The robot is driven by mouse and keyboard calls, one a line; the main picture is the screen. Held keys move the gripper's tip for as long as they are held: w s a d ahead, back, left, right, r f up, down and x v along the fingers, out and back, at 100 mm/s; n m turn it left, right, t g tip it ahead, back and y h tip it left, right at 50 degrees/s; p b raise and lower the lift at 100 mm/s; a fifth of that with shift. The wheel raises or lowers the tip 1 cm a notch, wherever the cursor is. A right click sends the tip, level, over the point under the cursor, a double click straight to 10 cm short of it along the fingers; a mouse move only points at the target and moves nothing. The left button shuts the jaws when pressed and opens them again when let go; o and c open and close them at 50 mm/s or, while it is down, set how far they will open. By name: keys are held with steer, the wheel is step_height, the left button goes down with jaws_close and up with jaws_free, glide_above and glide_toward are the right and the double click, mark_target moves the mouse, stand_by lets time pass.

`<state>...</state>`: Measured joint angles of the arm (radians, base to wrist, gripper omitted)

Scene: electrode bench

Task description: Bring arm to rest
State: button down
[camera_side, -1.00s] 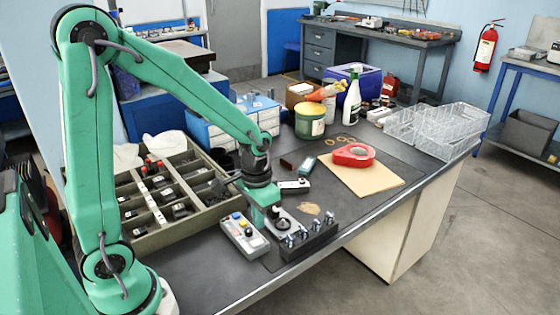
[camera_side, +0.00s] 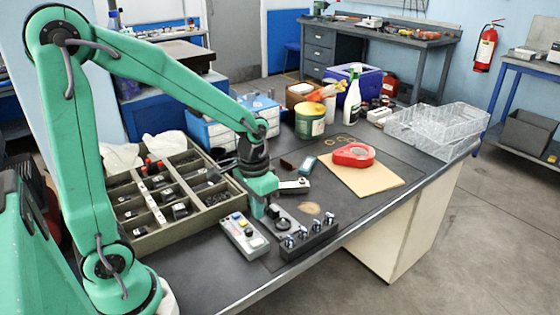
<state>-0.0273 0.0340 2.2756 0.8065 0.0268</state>
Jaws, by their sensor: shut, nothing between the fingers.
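My green arm reaches in from the left, and my gripper (camera_side: 268,209) points down over the bench. It is shut and empty, just above and left of a dark plate with a round knob (camera_side: 284,224). A dark block holding several metal-topped electrodes (camera_side: 309,240) stands at the front edge, right of my gripper. A grey control box with coloured buttons (camera_side: 243,237) lies to the left. The fingertips are small in this view, and their exact height over the bench cannot be told.
A compartment tray (camera_side: 153,244) stands left of my gripper. A small white device (camera_side: 295,186) lies just behind it. A red tape dispenser (camera_side: 353,154) sits on a tan board (camera_side: 375,190). Clear bins (camera_side: 435,128) stand at the right.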

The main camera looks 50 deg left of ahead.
steer(key=s+r+t, duration=0.5)
steer(key=s+r, duration=0.4)
steer(key=r, duration=0.4)
steer(key=shift+s+d, duration=0.15)
steer(key=shift+d, duration=0.3)
